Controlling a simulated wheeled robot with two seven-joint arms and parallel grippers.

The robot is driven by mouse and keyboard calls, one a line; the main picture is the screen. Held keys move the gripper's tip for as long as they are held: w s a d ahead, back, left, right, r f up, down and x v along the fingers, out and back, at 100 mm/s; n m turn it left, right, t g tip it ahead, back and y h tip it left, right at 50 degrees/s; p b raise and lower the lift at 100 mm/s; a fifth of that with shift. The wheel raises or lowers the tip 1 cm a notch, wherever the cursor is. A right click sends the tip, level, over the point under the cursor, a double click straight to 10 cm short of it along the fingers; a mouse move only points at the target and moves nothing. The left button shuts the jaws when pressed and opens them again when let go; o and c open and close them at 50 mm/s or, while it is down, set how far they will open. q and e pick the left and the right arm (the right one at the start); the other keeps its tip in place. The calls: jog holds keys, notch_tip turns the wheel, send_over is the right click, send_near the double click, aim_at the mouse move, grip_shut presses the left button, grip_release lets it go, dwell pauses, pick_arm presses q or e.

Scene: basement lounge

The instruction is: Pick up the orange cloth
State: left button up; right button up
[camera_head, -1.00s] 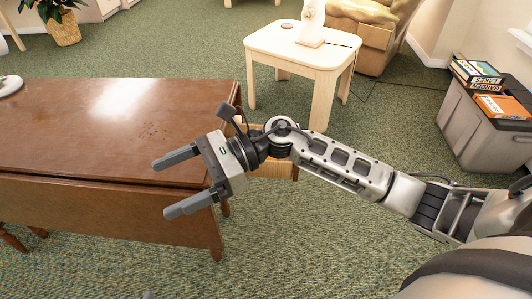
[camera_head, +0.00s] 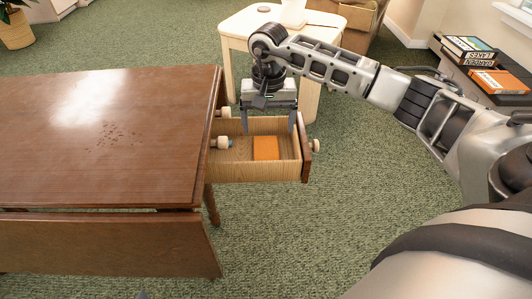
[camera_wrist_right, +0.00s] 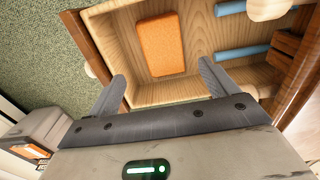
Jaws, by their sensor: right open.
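The orange cloth (camera_head: 266,148) is a flat, folded block lying on the floor of an open wooden drawer (camera_head: 240,170) at the right end of the brown table. It also shows in the right wrist view (camera_wrist_right: 161,47), in front of the fingertips. My right gripper (camera_head: 268,125) points down over the drawer, its fingers apart on either side of the cloth's line. In the right wrist view, the open fingers (camera_wrist_right: 162,75) hold nothing, and the cloth lies beyond them, apart from both. My left gripper cannot be made out.
The brown drop-leaf table (camera_head: 100,125) fills the left side. A pale side table (camera_head: 236,25) stands behind my right arm. Blue bars (camera_wrist_right: 241,52) and a brown block (camera_wrist_right: 290,47) show at the right in the wrist view. Green carpet lies clear in front of the drawer.

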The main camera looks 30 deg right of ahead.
aim_at(266, 148)
jog(key=f, duration=0.4)
jog(key=f+b, duration=0.1)
jog(key=f, duration=0.2)
jog(key=shift+a, duration=0.3)
jog(key=shift+f, duration=0.25)
pick_arm(q)
jog(key=shift+w+d+f+g, duration=0.1)
jog(key=shift+d+f+g, duration=0.05)
jog(key=shift+f, duration=0.4)
jog(key=shift+w+d+f+g, duration=0.1)
jog(key=shift+d+f+g, duration=0.05)
jog(key=shift+f, duration=0.35)
jog(key=shift+s, duration=0.1)
pick_arm(e)
jog(key=c, duration=1.1)
